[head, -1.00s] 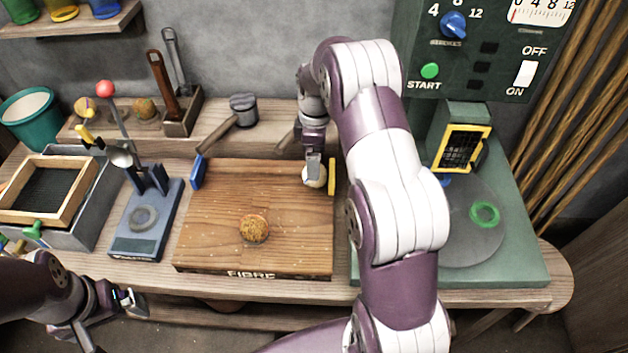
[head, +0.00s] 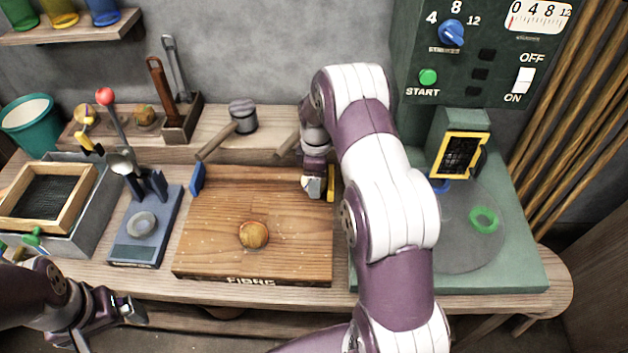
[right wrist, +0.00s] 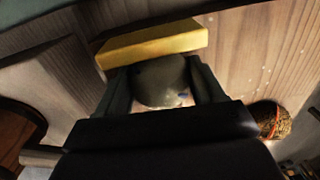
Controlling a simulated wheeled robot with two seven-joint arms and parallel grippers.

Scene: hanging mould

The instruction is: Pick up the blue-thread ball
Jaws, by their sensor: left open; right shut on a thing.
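My right gripper (head: 314,187) is at the right rear of the wooden board, beside the yellow block (head: 331,190). In the right wrist view its two fingers are shut on a pale grey-beige ball (right wrist: 160,82) with a small blue mark on its lower right side. The yellow block (right wrist: 152,44) is just beyond that ball. In the head view the fingers mostly hide the held ball. A second, brown fibrous ball (head: 253,235) sits on the board; in the right wrist view it (right wrist: 269,120) shows a red-orange thread. My left gripper (head: 128,312) is open and empty at the lower left.
The wooden board (head: 215,255) has a blue block (head: 197,179) at its left edge. A blue stand (head: 140,235) with a ladle is left of it. A mallet (head: 241,118) lies behind. A green machine (head: 520,260) with a round plate stands right.

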